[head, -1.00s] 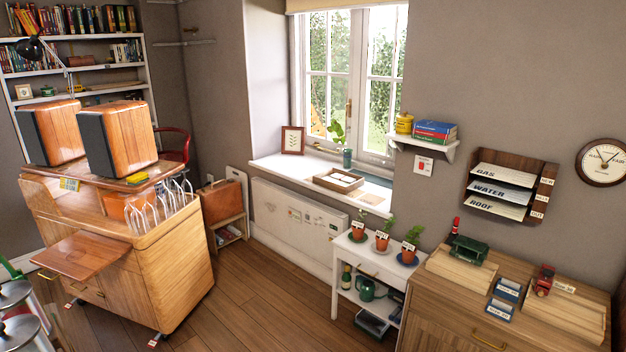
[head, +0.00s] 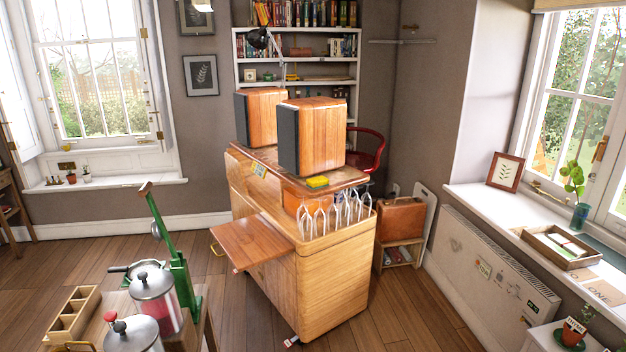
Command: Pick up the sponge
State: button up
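A small yellow block that looks like the sponge (head: 317,182) lies on the top of the wooden cabinet (head: 335,280). It is near the front right end of that top, just in front of the nearer wooden speaker (head: 322,140). It is small in the head view, so its texture cannot be made out. My gripper is not in view.
A pull-out board (head: 252,243) juts out to the left. A table with metal pots (head: 155,295) and a green lever device (head: 180,280) stands front left. Wooden floor is open around the cabinet.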

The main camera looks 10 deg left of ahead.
aim_at(319, 182)
jog(key=i+l+u, duration=0.2)
jog(key=i, duration=1.3)
jog(key=i+u, duration=0.35)
jog(key=i, duration=0.2)
jog(key=i+l+u, duration=0.15)
jog(key=i+u, duration=0.2)
jog(key=i, duration=0.15)
jog(key=i+l+u, duration=0.25)
jog(key=i+u, duration=0.15)
jog(key=i, duration=0.15)
